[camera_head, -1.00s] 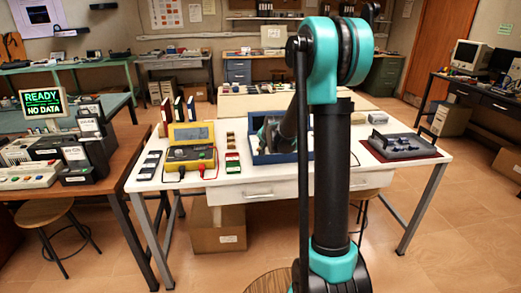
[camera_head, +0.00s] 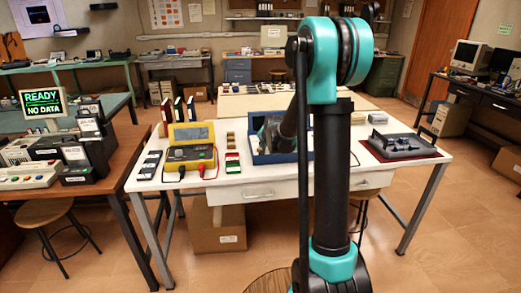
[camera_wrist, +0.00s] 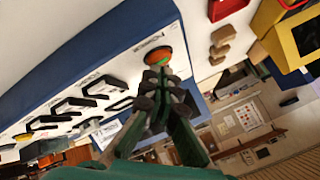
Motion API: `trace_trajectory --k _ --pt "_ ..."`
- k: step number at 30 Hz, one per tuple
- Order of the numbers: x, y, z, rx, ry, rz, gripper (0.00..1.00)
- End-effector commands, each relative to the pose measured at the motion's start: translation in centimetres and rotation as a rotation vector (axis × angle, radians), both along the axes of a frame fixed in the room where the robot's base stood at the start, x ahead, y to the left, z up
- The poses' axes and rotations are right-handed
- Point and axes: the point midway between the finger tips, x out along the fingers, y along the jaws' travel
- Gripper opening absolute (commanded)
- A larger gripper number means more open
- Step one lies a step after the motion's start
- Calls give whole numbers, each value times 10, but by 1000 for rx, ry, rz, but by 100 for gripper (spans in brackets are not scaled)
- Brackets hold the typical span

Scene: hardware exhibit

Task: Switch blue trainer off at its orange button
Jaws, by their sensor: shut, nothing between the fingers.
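The blue trainer (camera_head: 272,158) lies on the white table, mostly hidden behind my arm in the head view. In the wrist view its blue edge (camera_wrist: 75,62) frames a white panel with several black handle-like parts. My gripper is largely hidden in the head view.
A yellow meter case (camera_head: 190,150) with leads stands left of the trainer, with small coloured blocks (camera_head: 232,160) between them. A grey device (camera_head: 402,146) lies on a dark red mat at the table's right. A monitor (camera_head: 42,104) reads "READY NO DATA".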

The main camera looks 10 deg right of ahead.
Motion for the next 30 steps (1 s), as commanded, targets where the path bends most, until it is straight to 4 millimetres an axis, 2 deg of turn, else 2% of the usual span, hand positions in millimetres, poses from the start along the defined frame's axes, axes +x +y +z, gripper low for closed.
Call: trace_trajectory --k 30 --pt "0 0 -9 0 1 1 0"
